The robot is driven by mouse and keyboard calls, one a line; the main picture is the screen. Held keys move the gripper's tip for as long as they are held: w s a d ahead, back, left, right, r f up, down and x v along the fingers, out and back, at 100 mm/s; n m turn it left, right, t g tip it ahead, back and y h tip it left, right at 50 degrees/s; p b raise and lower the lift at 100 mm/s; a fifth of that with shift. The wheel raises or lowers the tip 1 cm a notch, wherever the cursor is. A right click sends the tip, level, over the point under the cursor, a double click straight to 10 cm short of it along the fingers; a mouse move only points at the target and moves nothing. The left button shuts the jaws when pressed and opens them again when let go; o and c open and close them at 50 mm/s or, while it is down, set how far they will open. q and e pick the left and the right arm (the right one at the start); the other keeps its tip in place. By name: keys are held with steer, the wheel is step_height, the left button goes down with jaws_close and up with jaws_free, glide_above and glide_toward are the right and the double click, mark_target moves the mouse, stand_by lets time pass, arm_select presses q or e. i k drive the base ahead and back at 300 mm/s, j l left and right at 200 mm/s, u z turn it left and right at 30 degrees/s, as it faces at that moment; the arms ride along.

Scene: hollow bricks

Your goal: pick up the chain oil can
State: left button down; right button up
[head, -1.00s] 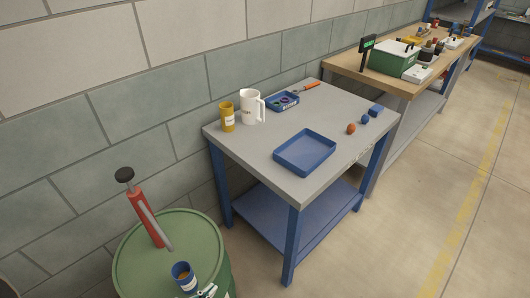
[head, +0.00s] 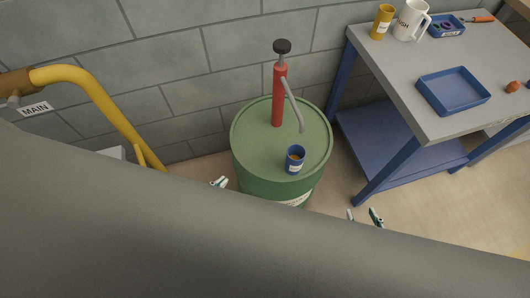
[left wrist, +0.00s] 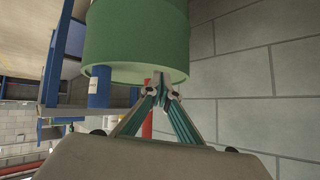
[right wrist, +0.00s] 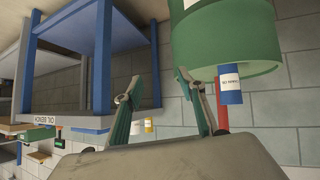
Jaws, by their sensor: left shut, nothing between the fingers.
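A small blue can (head: 295,160) with an orange top and white label stands upright on the green drum (head: 252,150). It also shows in the left wrist view (left wrist: 99,88) and right wrist view (right wrist: 231,88), both upside down. Its label is too small to read surely. A yellow can (head: 382,22) with a white label stands on the grey table; I cannot tell which is the chain oil can. My left gripper (head: 219,183) is shut and empty, left of the drum. My right gripper (head: 363,216) is open and empty, right of the drum.
A red hand pump (head: 278,95) stands on the drum behind the blue can. The grey table (head: 400,75) at the right holds a white jug (head: 409,22) and blue tray (head: 452,90). A yellow pipe (head: 95,95) is at the left. My own grey body hides the bottom.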

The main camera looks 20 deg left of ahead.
mark_target(296, 153)
steer(key=k+l+u, duration=0.15)
steer(key=l, duration=0.3)
steer(key=k+l+u, duration=0.2)
steer(key=l, duration=0.25)
steer(key=k+l+u, duration=0.15)
steer(key=l, duration=0.25)
steer(key=k+l+u, duration=0.15)
steer(key=l, duration=0.3)
steer(key=k+l+u, duration=0.2)
steer(key=l, duration=0.15)
steer(key=l+u, duration=0.25)
steer(key=l, duration=0.65)
